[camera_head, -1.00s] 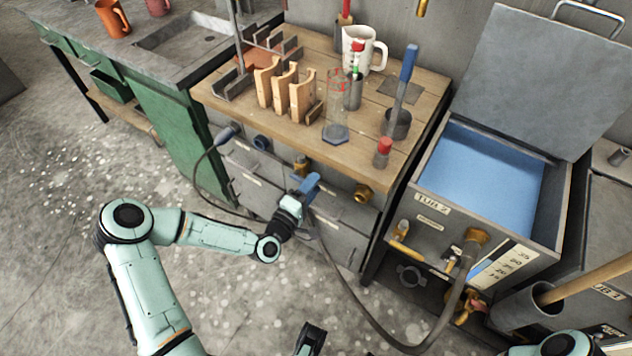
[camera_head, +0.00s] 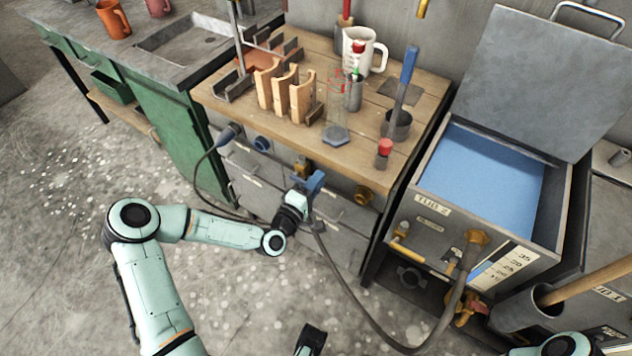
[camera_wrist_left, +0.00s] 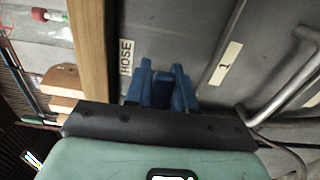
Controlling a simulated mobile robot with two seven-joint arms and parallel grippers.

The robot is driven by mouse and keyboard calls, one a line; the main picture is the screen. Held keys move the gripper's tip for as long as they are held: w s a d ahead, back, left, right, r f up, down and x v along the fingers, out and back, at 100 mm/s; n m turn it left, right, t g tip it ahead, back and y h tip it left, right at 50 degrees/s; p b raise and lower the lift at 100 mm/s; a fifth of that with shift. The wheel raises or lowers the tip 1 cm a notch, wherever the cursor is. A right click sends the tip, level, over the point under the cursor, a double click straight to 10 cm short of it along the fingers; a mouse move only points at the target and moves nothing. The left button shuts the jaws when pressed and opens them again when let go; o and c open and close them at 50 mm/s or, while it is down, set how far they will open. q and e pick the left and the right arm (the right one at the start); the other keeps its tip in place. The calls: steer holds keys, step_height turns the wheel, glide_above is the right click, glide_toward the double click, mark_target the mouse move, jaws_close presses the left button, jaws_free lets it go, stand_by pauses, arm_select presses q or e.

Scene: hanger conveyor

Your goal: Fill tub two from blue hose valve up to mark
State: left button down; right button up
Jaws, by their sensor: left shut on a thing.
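The blue hose valve handle (camera_head: 314,183) is on the front of the wooden-topped bench. My left gripper (camera_head: 300,197) is shut on it. In the left wrist view the blue handle (camera_wrist_left: 165,88) shows beyond my gripper, beside a label reading HOSE. The hose (camera_head: 385,337) runs from the valve area, low across the floor, up to a brass fitting on tub two (camera_head: 430,228). Tub two's lid is raised and blue shows inside. Its gauge (camera_head: 507,265) has numbered marks and a blue strip; the exact level is too small to read. A dark end of my right gripper (camera_head: 310,338) shows at the bottom edge.
The bench top (camera_head: 350,155) holds wooden racks, a glass cylinder, a white jug (camera_head: 362,50) and a pot with a blue handle. A wooden pole (camera_head: 590,280) leans at right. Floor at left is clear.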

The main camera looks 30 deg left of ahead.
arm_select(q)
steer(key=shift+a+r+n+p, duration=0.15)
steer(key=shift+r+n+p, duration=0.45)
steer(key=shift+n, duration=0.35)
steer(key=shift+a+r+n+p, duration=0.15)
steer(key=shift+r+n+p, duration=0.25)
steer(key=shift+n+p, duration=0.45)
steer(key=shift+a+r+n+p, duration=0.15)
steer(key=shift+r+n+p, duration=0.35)
steer(key=shift+n, duration=0.6)
arm_select(e)
steer(key=shift+s+r+g, duration=0.15)
steer(key=shift+s+r, duration=0.25)
steer(key=shift+r, duration=0.45)
steer(key=shift+s+r+g, duration=0.15)
steer(key=shift+s+r, duration=0.2)
steer(key=shift+r, duration=0.5)
arm_select(q)
steer(key=c, duration=1)
jaws_free()
steer(key=shift+c, duration=0.2)
steer(key=shift+w, duration=0.1)
